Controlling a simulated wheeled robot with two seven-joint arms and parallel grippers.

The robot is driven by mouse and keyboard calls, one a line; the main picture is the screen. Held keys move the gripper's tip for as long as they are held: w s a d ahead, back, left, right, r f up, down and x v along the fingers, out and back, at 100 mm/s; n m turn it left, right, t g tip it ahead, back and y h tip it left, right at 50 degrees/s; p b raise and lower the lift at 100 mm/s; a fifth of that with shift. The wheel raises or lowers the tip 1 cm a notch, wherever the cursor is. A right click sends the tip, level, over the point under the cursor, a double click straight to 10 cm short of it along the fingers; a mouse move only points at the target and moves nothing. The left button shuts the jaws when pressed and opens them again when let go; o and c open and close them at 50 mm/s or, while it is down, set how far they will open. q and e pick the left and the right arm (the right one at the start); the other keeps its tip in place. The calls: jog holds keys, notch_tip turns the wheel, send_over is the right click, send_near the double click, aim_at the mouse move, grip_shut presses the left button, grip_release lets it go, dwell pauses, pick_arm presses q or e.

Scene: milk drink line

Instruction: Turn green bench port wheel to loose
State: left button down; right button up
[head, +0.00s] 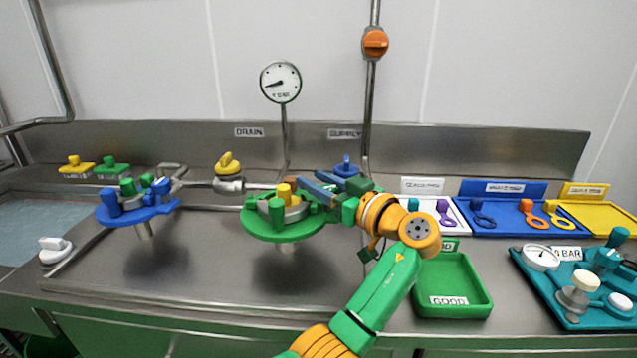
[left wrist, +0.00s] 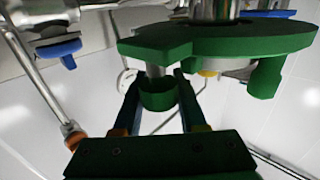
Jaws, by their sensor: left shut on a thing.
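The green bench port (head: 285,236) is a round green plate on a metal stem, with a metal hub, a yellow knob (head: 284,191) and green knobs (head: 277,212) on top. My left gripper (head: 322,186) reaches the right rear edge of this port. In the left wrist view the two blue fingers of the gripper (left wrist: 158,92) are shut on a green round knob (left wrist: 158,100) on a short metal shaft by the green plate (left wrist: 220,42). In the head view the gripper hides this knob. My right gripper is not in view.
A blue port (head: 138,214) stands to the left. A green tray (head: 480,289) marked GOOD lies right of my arm. Coloured mats with spoon-like tools and a teal tray (head: 545,290) with a gauge are further right. Pipes and a dial (head: 280,82) rise behind. The bench front is clear.

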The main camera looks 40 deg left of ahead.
aim_at(335, 192)
pick_arm(q)
jog(key=shift+c, duration=2.3)
grip_release()
jog(key=shift+a, duration=0.1)
jog(key=b+v, duration=0.1)
jog(key=v, duration=0.6)
jog(key=shift+b, duration=0.3)
